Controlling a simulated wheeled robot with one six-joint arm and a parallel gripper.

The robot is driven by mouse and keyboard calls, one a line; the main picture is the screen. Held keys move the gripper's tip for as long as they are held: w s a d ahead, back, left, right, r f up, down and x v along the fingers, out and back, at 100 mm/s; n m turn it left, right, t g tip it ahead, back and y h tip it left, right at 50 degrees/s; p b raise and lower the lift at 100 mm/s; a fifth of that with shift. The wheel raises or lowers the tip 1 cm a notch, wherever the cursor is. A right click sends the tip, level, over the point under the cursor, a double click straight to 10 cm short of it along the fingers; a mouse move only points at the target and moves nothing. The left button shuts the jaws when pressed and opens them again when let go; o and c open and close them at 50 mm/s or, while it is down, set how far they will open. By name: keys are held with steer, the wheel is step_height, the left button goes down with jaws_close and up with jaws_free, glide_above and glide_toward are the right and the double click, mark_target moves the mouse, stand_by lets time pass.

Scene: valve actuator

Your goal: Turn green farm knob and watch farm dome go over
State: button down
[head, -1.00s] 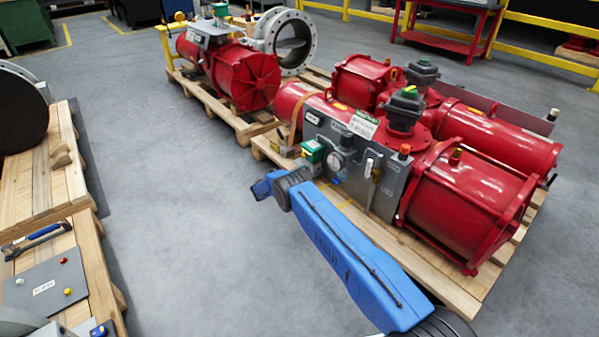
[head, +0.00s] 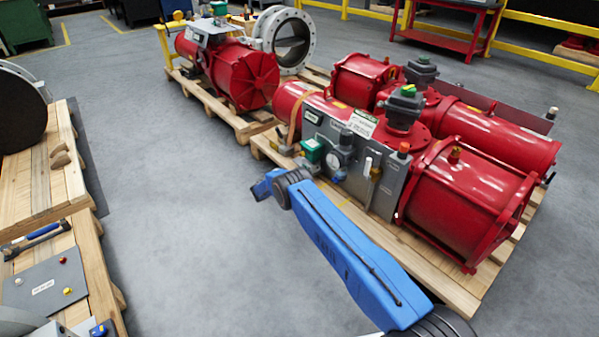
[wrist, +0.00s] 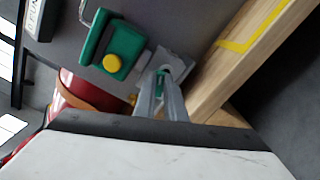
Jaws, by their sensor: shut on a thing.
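My gripper (wrist: 164,85) is shut on a small green knob (wrist: 161,76), mostly hidden between the fingers, at a pale metal fitting on the grey panel. In the head view my blue arm reaches the panel's lower left, and my fingers are not clear there. A green box with a yellow button (wrist: 113,63) sits beside my fingers, apart from them; the box also shows in the head view (head: 312,150). A dark dome with a green top (head: 406,107) stands on the near red actuator. Another dark dome (head: 421,72) stands behind it. I cannot read which is the farm dome.
The grey panel (head: 388,186) carries a gauge, a pale lever and labels. The red actuators stand on a wooden pallet (head: 440,280). Another pallet with a grey plate (head: 45,285) is at left. The grey floor between is clear.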

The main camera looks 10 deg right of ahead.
steer(key=m, duration=0.4)
steer(key=shift+s+f+m, duration=0.1)
steer(key=shift+f+m, duration=0.2)
steer(key=shift+m, duration=0.1)
stand_by(0.5)
steer(key=c, duration=1.8)
jaws_free()
steer(key=shift+a, duration=0.1)
